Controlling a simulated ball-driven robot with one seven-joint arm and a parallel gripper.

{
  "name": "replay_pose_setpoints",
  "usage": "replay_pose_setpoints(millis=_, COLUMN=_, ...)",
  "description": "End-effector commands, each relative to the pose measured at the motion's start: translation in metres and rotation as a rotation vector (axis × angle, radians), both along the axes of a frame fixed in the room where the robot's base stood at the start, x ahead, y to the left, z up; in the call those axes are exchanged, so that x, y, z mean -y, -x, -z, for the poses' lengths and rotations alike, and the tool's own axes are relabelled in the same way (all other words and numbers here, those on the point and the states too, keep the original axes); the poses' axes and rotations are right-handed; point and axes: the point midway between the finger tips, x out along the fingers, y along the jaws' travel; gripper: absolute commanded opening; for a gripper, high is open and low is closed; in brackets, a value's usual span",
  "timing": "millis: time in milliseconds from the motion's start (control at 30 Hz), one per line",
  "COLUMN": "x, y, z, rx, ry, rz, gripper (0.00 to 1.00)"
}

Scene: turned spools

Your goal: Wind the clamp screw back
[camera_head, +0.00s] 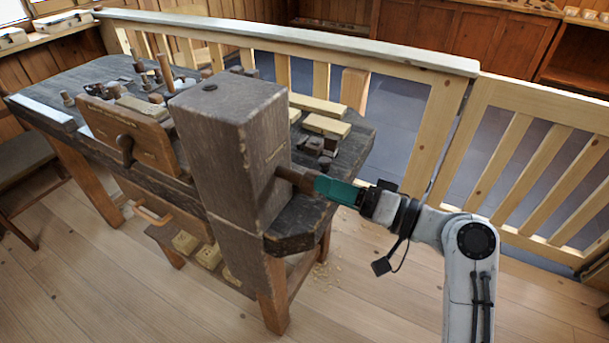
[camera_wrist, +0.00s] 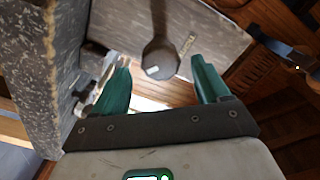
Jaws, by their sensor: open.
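A brown wooden clamp screw (camera_head: 289,175) sticks out of the right face of a tall grey wooden block (camera_head: 236,130). In the wrist view the screw (camera_wrist: 159,50) shows as a dark bar with a rounded end and a small pale mark. My gripper (camera_head: 321,186) with its green fingers is at the screw's outer end. In the wrist view my gripper (camera_wrist: 160,68) is open, one finger on each side of the screw's end. The near finger hides part of that end in the head view. I cannot tell whether either finger touches it.
The block stands against a dark workbench (camera_head: 60,85) holding spools, small wooden pieces and an upright board with a dark knob (camera_head: 124,145). A pale wooden railing (camera_head: 430,135) runs behind the bench and my arm. Open plank floor (camera_head: 370,300) lies in front.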

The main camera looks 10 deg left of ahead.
Motion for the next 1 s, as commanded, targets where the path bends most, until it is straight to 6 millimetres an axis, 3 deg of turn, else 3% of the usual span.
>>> replay_pose_setpoints(millis=100, x=-0.022, y=-0.007, z=-0.001, rx=0.001, ry=0.001, rz=-0.004, gripper=0.75)
replay_pose_setpoints(millis=333, x=-0.051, y=-0.018, z=0.000, rx=0.001, ry=0.001, rz=-0.003, gripper=0.75)
replay_pose_setpoints(millis=767, x=-0.059, y=-0.021, z=0.000, rx=0.002, ry=0.001, rz=0.000, gripper=0.75)
replay_pose_setpoints(millis=1000, x=-0.059, y=-0.021, z=0.000, rx=0.002, ry=0.001, rz=0.000, gripper=0.53)
